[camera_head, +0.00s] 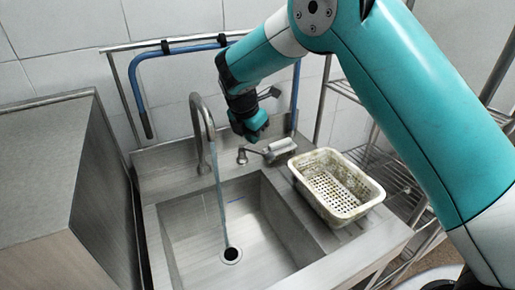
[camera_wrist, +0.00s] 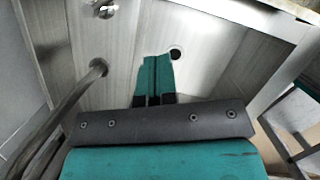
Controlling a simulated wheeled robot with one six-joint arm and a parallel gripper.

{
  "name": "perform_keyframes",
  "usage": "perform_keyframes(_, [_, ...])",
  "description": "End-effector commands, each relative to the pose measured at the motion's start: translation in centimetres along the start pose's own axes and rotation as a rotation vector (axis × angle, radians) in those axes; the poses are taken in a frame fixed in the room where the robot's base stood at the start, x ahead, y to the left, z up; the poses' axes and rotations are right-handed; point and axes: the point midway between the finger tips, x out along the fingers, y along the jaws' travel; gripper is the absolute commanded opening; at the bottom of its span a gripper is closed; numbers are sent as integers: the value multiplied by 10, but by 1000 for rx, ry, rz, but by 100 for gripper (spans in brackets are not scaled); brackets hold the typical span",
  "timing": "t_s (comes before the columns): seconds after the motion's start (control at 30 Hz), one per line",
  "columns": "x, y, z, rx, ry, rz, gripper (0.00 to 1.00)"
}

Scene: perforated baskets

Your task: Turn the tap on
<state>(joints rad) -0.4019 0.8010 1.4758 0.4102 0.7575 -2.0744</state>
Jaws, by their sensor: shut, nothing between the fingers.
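The tap's curved metal spout (camera_head: 200,120) rises behind the sink. A thin bluish stream of water (camera_head: 218,200) runs from it down to the drain (camera_head: 231,255). A small round fitting with a lever (camera_head: 243,156) stands on the sink's back ledge, right of the spout. My gripper (camera_head: 254,137) is just above this fitting and lever, pointing down; whether it touches them is unclear. In the wrist view its teal fingers (camera_wrist: 154,75) are together and empty. The spout also shows at left there (camera_wrist: 75,90), near a round metal fitting (camera_wrist: 103,8).
The steel sink (camera_head: 165,215) fills the middle. A stained perforated basket (camera_head: 370,195) sits on its right ledge. A blue pipe (camera_head: 140,95) and rail run behind. A steel cabinet (camera_head: 45,150) stands left, a wire rack (camera_head: 395,180) right.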

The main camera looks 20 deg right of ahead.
Motion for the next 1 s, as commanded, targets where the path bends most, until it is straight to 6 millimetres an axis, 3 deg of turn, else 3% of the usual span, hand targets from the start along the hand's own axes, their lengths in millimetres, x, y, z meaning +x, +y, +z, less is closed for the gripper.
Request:
perform_keyframes(0.2, [4,0,-14,-42,0,15,0])
perform_keyframes(0.37, [5,0,-15,-55,1,13,0])
perform_keyframes(0.8, [92,0,-13,-53,2,10,0])
perform_keyframes(1.0, [107,2,11,-51,2,14,0])
